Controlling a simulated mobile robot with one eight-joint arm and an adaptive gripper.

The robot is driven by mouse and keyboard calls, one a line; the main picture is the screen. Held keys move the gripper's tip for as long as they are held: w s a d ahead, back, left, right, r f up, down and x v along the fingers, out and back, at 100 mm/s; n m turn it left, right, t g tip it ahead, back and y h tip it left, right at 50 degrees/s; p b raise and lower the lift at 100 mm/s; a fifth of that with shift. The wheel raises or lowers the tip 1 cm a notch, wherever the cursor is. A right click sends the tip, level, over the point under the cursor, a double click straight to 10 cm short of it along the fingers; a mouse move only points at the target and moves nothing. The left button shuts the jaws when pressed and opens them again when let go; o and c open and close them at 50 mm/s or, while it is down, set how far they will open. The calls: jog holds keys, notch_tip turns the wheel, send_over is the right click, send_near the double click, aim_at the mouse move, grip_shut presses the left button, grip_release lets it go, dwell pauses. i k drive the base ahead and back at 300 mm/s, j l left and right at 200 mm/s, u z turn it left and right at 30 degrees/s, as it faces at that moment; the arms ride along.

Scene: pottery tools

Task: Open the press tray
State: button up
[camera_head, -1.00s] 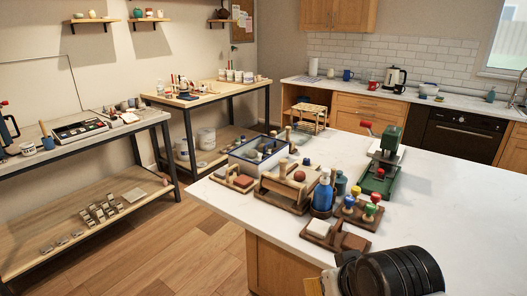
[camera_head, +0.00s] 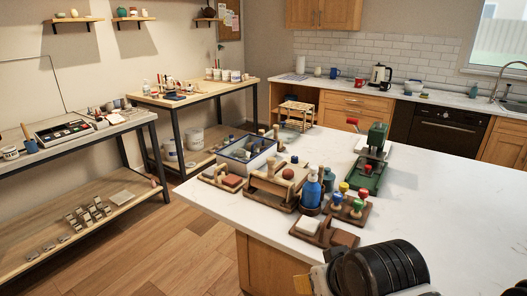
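A green press (camera_head: 368,172) with a red-knobbed lever stands upright on the white counter (camera_head: 440,215), right of the other tools. A low green base extends toward me at its foot; I cannot make out from here whether a tray in it is open or closed. My dark ribbed arm part (camera_head: 380,268) shows at the bottom right, over the counter's near edge. No gripper fingers show.
A blue bottle (camera_head: 312,190), a rack of coloured-knob stamps (camera_head: 348,205) and wooden blocks (camera_head: 322,230) crowd the space left of and in front of the press. A white tool box (camera_head: 246,155) stands behind.

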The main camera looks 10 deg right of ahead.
aim_at(368, 167)
jog(key=z, duration=0.65)
